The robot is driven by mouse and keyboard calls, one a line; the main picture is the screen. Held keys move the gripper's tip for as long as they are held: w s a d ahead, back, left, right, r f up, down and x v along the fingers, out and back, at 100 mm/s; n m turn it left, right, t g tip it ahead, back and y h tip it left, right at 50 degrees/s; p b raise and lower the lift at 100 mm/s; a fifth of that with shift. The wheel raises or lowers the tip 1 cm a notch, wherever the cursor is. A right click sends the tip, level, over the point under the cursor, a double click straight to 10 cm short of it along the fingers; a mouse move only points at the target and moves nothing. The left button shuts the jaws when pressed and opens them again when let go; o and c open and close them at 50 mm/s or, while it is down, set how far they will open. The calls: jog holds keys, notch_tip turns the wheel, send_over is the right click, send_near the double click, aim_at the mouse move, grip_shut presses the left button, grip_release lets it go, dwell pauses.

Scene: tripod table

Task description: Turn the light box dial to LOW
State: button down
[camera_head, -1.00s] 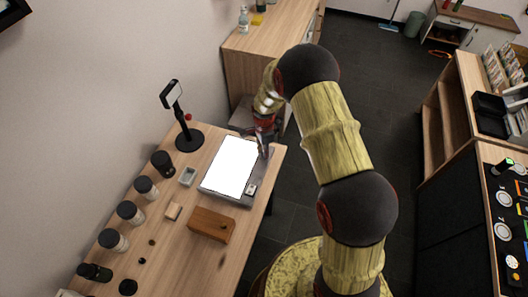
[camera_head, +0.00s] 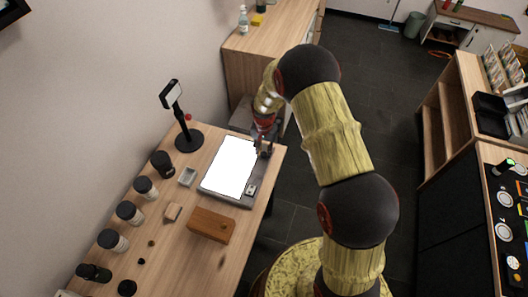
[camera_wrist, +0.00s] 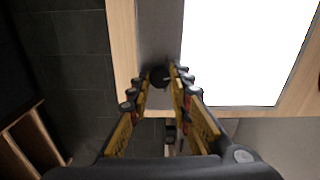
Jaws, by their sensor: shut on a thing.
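The light box (camera_head: 206,187) lies on the wooden table with its white panel glowing. It also shows in the wrist view (camera_wrist: 157,40), where its grey edge strip runs beside the bright panel. My gripper (camera_wrist: 160,76) points down over that strip at the box's far right end. Its fingers are shut on the dark round dial (camera_wrist: 158,77), which sits between the fingertips. The dial's marks and its setting cannot be read. In the head view my gripper (camera_head: 264,148) hides the dial. A small pale plate (camera_head: 251,190) sits at the box's near right corner.
A phone stand (camera_head: 188,138) stands behind the box. Several dark-lidded jars (camera_head: 146,188) line the wall side. A small grey tray (camera_head: 187,177) and a wooden block (camera_head: 212,225) lie near the box. The table's right edge is close to my gripper.

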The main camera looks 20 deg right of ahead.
aim_at(264, 154)
jog(key=n, duration=0.5)
jog(key=shift+w+n, duration=0.1)
jog(key=shift+n, duration=0.3)
jog(key=n, duration=0.5)
jog(key=shift+r, duration=0.1)
jog(key=shift+n, duration=0.3)
jog(key=c, duration=1.6)
grip_release()
notch_tip(264, 154, up, 12)
jog(key=shift+a+f, duration=0.1)
